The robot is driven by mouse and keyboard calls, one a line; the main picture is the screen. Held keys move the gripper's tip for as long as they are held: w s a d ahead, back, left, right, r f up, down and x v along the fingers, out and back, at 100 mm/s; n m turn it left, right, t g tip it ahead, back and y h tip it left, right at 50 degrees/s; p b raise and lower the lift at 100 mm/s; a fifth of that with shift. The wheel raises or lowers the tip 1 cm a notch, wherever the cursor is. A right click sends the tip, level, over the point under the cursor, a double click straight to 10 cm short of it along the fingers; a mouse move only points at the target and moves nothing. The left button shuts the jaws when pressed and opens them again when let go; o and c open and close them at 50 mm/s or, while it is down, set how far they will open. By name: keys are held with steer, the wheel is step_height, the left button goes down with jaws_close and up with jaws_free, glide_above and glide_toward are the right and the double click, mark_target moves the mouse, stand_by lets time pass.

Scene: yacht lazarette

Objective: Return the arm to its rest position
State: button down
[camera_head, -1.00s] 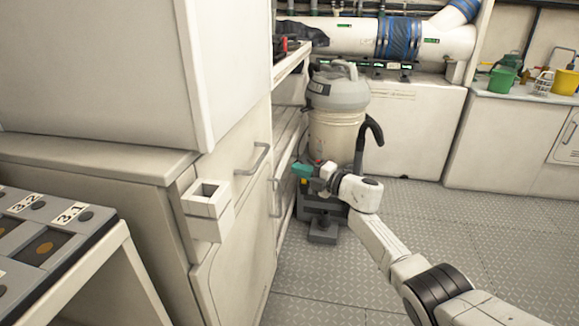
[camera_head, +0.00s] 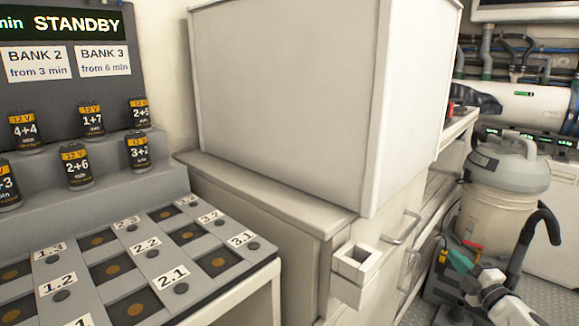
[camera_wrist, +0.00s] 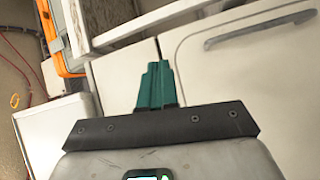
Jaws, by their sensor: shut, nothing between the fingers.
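My gripper (camera_head: 460,262) shows at the lower right of the head view, with teal fingers in front of the vacuum cleaner. My white arm runs from it down to the bottom right edge. In the wrist view the two teal fingers (camera_wrist: 156,85) of my gripper are together and shut, with nothing held. Pale cabinet doors stand beyond them in that view. Most of my arm lies outside the head view.
A vacuum cleaner (camera_head: 500,205) stands close behind my gripper. A small square holder (camera_head: 356,262) juts from the cabinet (camera_head: 280,206). The display (camera_head: 75,22) reads STANDBY.

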steer(key=s+a+f+m+g+h, duration=0.45)
steer(key=s+f+m, duration=0.35)
steer(key=s, duration=0.2)
steer(key=s+a+f+m+g+h, duration=0.3)
steer(key=s+a+f+m+g, duration=0.2)
steer(key=s+f+m, duration=0.4)
steer(key=s+a+f+g+y, duration=0.1)
steer(key=s+a+g+y, duration=0.3)
steer(key=s, duration=1)
steer(key=s+a+f+g+y, duration=0.1)
steer(key=s+a+g, duration=0.45)
steer(key=s, duration=0.95)
step_height(320, 180, up, 28)
steer(key=a+t+p, duration=0.1)
steer(key=p, duration=2.7)
steer(key=shift+s+a, duration=0.15)
steer(key=shift+f, duration=0.15)
